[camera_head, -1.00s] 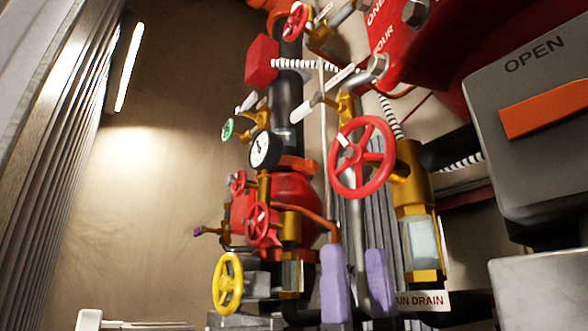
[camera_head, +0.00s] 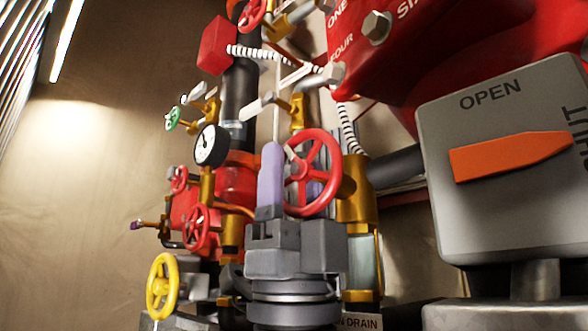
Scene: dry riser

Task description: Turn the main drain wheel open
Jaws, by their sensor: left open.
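The main drain wheel is the large red handwheel (camera_head: 333,172) on a brass valve (camera_head: 357,205). A partly hidden label reading "DRAIN" (camera_head: 358,321) is below it. My left gripper (camera_head: 293,168) comes up from below, open, with purple finger pads. One finger stands left of the wheel, overlapping its left rim in the picture. The other shows partly through the wheel's spokes, which cover some of it. I cannot tell whether either finger touches the rim. The grey gripper body hides the lower part of the valve pipework. My right gripper is not in view.
A grey box marked OPEN (camera_head: 475,200) with an orange pointer (camera_head: 508,156) stands close on the right. A red housing (camera_head: 440,45) is above. Smaller red wheels, a pressure gauge (camera_head: 211,145) and a yellow wheel (camera_head: 162,287) are left. The far left is clear.

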